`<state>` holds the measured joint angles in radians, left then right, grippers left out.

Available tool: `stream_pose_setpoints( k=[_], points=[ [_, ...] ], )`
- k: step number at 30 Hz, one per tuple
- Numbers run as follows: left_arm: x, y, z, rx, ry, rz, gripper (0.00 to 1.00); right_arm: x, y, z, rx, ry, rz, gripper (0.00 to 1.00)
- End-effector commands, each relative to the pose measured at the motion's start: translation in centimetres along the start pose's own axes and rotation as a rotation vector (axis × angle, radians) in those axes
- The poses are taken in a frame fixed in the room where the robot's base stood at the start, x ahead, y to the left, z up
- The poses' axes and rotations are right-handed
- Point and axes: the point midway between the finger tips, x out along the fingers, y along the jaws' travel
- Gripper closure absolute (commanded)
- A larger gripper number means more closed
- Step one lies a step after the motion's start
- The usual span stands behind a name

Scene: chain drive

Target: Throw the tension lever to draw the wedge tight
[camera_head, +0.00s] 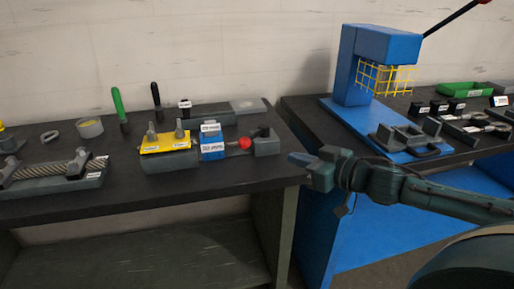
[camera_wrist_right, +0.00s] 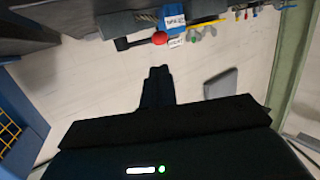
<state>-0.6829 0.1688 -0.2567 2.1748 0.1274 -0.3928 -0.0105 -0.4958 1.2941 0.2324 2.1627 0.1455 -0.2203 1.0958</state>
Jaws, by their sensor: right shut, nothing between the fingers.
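The tension lever is a short dark arm with a red ball knob (camera_head: 245,143), beside a grey block (camera_head: 267,147) at the right end of the left bench. The knob (camera_wrist_right: 160,38) also shows in the right wrist view. A blue labelled block (camera_head: 212,149), perhaps the wedge, stands just left of the knob. A yellow-topped block (camera_head: 168,143) with two grey pegs is farther left. My right gripper (camera_head: 298,160) is shut and empty, right of the lever and apart from it, by the bench's right edge. My left gripper is not in view.
The left bench (camera_head: 225,178) is bare along its front edge. A chain fixture (camera_head: 55,180) and upright green and black handled tools (camera_head: 119,105) stand to the left. A blue press (camera_head: 375,55) with a yellow guard stands on the right bench, beyond my right arm.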

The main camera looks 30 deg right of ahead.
Motion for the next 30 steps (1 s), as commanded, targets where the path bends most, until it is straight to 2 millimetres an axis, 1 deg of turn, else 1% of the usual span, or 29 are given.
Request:
stream_pose_setpoints(
  k=[9, 15, 23, 30],
  points=[
    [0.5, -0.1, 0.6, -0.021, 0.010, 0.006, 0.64, 1.8, 0.0, 0.0, -0.002, 0.005, 0.000, 1.00],
    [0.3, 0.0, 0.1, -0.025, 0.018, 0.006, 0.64, 2.9, 0.2, -0.2, 0.001, 0.005, 0.006, 1.00],
    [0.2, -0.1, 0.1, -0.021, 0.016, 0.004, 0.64, 4.4, 0.1, -0.2, 0.001, 0.005, 0.002, 1.00],
    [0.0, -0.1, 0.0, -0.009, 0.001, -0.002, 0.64, 6.5, 0.2, -0.3, 0.004, 0.005, 0.003, 1.00]
  ],
)
